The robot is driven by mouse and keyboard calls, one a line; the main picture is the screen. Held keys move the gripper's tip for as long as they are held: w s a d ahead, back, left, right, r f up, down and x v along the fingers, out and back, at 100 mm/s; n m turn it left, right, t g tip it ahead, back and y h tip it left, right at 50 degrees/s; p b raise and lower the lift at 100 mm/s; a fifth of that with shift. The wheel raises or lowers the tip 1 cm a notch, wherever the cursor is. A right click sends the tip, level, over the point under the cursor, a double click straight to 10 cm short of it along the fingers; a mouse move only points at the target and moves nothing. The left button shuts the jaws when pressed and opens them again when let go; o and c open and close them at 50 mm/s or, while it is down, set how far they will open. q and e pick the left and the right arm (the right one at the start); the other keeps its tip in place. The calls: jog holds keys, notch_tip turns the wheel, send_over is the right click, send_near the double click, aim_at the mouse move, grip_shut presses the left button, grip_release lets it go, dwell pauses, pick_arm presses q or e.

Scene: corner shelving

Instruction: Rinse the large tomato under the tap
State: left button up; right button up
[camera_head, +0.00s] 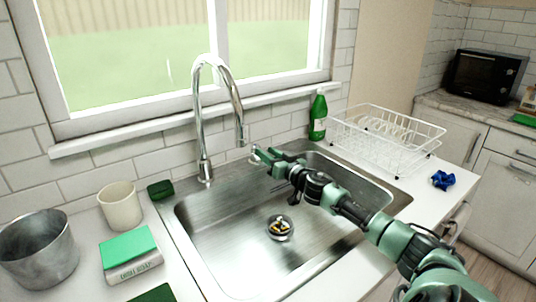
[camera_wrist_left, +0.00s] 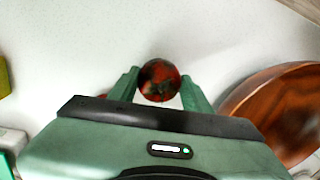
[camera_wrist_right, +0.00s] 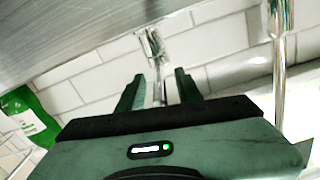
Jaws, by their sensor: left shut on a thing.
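The large tomato (camera_wrist_left: 159,80), red with dark patches, is between the fingers of my left gripper (camera_wrist_left: 160,92) in the left wrist view. That gripper is shut on it. The left arm and tomato do not show in the head view. My right gripper (camera_head: 262,156) is open, over the back of the sink beside the tap spout. In the right wrist view its fingers (camera_wrist_right: 158,88) are apart, with chrome metal seen beyond the gap. The chrome tap (camera_head: 199,110) stands behind the steel sink (camera_head: 225,240). I see no running water.
A wooden bowl (camera_wrist_left: 283,112) is right of the left gripper. A green bottle (camera_head: 318,117) and white dish rack (camera_head: 385,138) stand right of the tap.

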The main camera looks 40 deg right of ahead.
grip_shut()
dwell(1.4)
